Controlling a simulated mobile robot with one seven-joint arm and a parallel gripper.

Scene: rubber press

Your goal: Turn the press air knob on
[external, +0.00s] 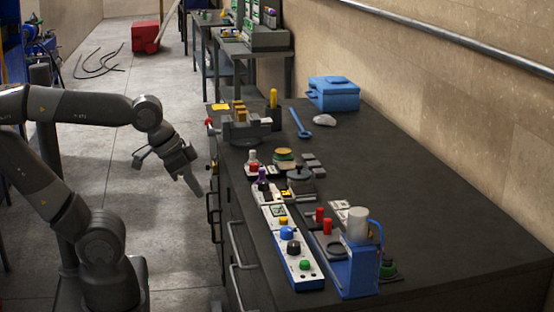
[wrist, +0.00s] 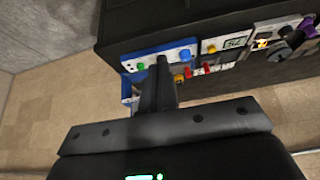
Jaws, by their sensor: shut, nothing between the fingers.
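A white control panel with blue edges (external: 303,278) lies along the near front of the dark bench. It carries a blue knob (external: 287,232), a black knob (external: 293,247) and a green button (external: 304,265). I cannot tell from labels which knob is the air knob. In the wrist view the panel (wrist: 153,56) shows beyond the fingers, with the green button (wrist: 140,66) and blue knob (wrist: 184,54); the fingers overlap the area between them. My gripper (external: 197,189) is shut and empty, pointing down left of the bench edge, apart from the panel. It also shows in the wrist view (wrist: 160,75).
A blue press with a white cylinder (external: 357,222) stands right of the panel. Other knobs, including a purple-topped one (external: 262,175), and a vise (external: 245,128) line the bench's left edge. Drawer handles (external: 234,245) protrude from its front.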

